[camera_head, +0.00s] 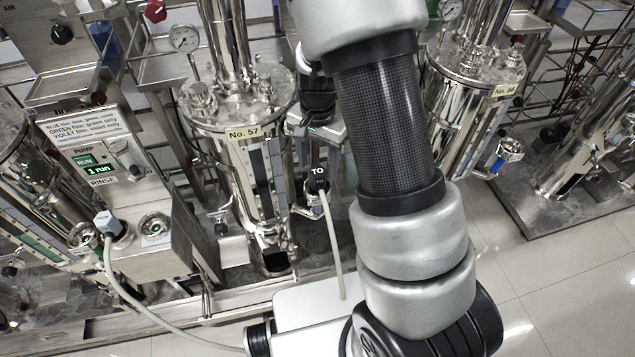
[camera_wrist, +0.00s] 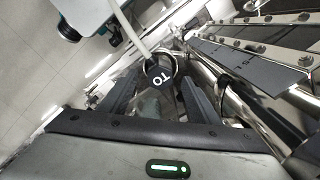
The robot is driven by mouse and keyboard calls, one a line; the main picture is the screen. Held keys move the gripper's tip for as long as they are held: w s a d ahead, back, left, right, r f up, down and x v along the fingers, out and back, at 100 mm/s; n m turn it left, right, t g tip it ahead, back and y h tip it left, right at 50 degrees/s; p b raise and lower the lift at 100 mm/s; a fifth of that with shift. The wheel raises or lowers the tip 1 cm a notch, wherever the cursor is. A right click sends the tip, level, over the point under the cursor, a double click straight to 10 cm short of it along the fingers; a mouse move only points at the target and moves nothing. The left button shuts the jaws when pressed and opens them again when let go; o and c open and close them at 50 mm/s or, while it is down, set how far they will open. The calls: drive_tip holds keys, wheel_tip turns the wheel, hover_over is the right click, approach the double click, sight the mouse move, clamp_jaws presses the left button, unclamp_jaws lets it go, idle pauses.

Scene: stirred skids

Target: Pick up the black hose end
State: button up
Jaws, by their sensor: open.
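The black hose end (camera_head: 318,181), marked TO in white, stands at a fitting to the right of the No. 57 vessel. A pale hose (camera_head: 333,240) runs down from it. In the wrist view the black hose end (camera_wrist: 160,77) is near the middle, with its hose leading up and left. My gripper (camera_wrist: 161,92) is open, with its dark fingers to the left and right of the hose end as seen there. I cannot tell whether a finger touches it. The fitting below the hose end is mostly hidden.
The shiny No. 57 vessel (camera_head: 238,110) is close on the left, and the No. 58 vessel (camera_head: 470,105) stands right of my arm. Open tiled floor (camera_head: 560,270) lies at lower right.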

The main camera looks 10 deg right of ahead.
sight(318, 171)
wheel_tip(318, 171, down, 5)
drive_tip(key=shift+f+b, duration=0.2)
drive_tip(key=shift+b, duration=0.6)
clamp_jaws()
drive_tip(key=shift+r, duration=0.1)
